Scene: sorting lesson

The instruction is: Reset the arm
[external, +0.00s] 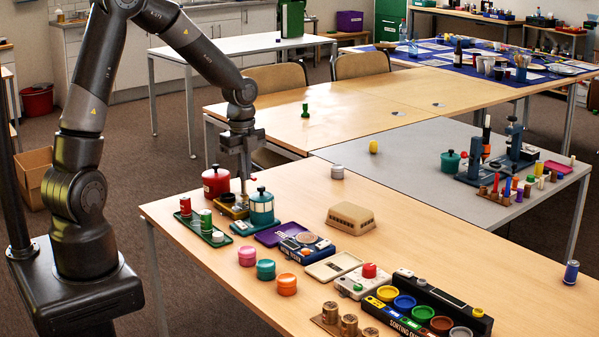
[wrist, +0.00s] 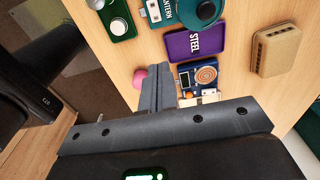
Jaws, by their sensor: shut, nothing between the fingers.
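My arm reaches over the left end of the wooden table (external: 430,232). My gripper (external: 243,186) points down between the dark red pot (external: 216,181) and the teal pot (external: 261,206), above a brass-coloured item (external: 233,208). Whether the fingertips touch anything there is unclear. In the wrist view the fingers of my gripper (wrist: 154,88) are together with nothing between them. Beyond them are a purple box marked STEEL (wrist: 190,43), a blue device (wrist: 197,75) and a tan slotted block (wrist: 273,50).
A green tray (external: 207,230) with small cylinders lies left of the gripper. Pink (external: 247,256), teal (external: 265,269) and orange (external: 287,284) round tins stand in front. A black sorting rack (external: 440,300) is nearer the camera. The right part of the table is mostly clear.

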